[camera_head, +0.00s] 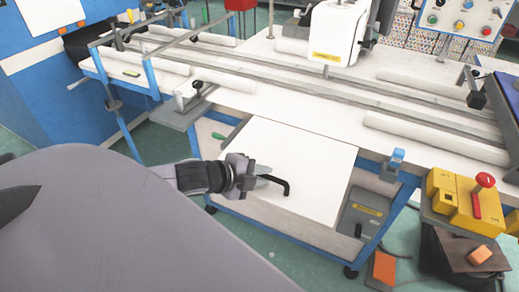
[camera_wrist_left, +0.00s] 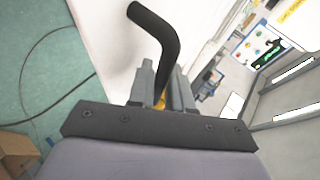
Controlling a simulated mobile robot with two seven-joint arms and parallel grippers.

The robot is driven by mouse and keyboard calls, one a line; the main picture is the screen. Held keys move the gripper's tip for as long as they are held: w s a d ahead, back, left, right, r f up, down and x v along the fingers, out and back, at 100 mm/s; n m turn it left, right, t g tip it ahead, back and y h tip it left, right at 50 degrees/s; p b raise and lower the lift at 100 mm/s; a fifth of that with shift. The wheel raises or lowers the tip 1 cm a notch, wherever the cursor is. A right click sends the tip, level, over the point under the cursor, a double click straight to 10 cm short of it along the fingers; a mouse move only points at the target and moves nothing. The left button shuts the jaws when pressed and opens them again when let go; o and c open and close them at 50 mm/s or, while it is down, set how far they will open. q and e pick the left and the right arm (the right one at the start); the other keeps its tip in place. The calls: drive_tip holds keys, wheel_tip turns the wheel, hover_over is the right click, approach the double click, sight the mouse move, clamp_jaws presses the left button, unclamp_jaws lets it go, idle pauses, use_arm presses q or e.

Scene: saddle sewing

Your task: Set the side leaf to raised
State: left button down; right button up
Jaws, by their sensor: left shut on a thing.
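The side leaf (camera_head: 300,155) is a white panel at the front edge of the sewing table, in the middle of the head view. It extends outward from the table edge towards me; its exact tilt is hard to tell. A bent black handle (camera_head: 284,185) is on its outer part. My left gripper (camera_head: 261,177) is shut on this handle, coming in from the left. In the left wrist view the handle (camera_wrist_left: 160,32) rises between the two fingers of my left gripper (camera_wrist_left: 161,88), with the white leaf (camera_wrist_left: 105,30) behind it. My right gripper is out of view.
The white table (camera_head: 270,101) carries rails and rolled bars, with the sewing head (camera_head: 335,35) at the back. A yellow control box (camera_head: 455,200) with a red button stands at right. A grey pedal box (camera_head: 365,215) is under the table at right. Green floor is open at left.

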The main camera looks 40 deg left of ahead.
use_arm(q)
drive_tip(key=shift+w+a+r, duration=0.15)
drive_tip(key=shift+w+r, duration=0.2)
drive_tip(key=shift+r, duration=0.4)
drive_tip(key=c, duration=1.3)
unclamp_jaws()
drive_tip(key=shift+c, duration=0.2)
drive_tip(key=shift+o, duration=1.1)
drive_tip(key=shift+w+f, duration=0.15)
drive_tip(key=shift+s, duration=0.2)
drive_tip(key=shift+s+a+r, duration=0.15)
drive_tip(key=shift+s+r, duration=0.1)
drive_tip(key=shift+s, duration=0.45)
drive_tip(key=shift+v, duration=2.7)
